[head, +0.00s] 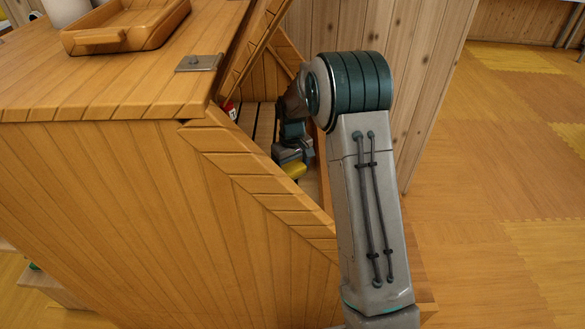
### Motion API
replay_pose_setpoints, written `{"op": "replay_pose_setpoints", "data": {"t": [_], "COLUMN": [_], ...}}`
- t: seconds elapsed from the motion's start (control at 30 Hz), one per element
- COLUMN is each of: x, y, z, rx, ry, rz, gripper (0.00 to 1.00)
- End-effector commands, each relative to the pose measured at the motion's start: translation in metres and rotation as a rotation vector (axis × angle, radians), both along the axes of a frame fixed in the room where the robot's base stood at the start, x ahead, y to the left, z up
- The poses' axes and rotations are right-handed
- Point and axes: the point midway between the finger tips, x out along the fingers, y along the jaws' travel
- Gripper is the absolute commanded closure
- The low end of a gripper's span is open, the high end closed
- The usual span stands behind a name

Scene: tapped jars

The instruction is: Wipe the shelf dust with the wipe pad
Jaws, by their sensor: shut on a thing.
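My gripper (293,167) is inside the open wooden cabinet, low in the opening, at the end of my bent arm. It is shut on a yellow wipe pad (295,170), of which only a small part shows below the jaws. The slatted wooden shelf (265,125) shows partly behind and left of my gripper. I cannot tell whether the pad touches a surface. No dust can be made out; much of the shelf is hidden by the cabinet wall and my arm.
A small red item (230,108) stands inside the cabinet, left of my gripper. The cabinet's slanted front edge (255,175) and raised lid (252,50) frame a narrow opening. A wooden tray (125,27) sits on the top. Open floor (480,200) lies to the right.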

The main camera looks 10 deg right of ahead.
Motion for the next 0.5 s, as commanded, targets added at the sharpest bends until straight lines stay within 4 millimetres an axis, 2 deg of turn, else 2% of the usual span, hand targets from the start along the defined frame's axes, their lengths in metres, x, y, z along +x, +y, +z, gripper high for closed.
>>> {"op": "replay_pose_setpoints", "data": {"t": [0.17, 0.5], "x": [0.005, 0.035], "y": [-0.001, -0.007], "z": [0.001, 0.002], "rx": [0.000, 0.000], "ry": [0.000, 0.000], "rz": [0.000, -0.001], "gripper": [0.41, 0.41]}}
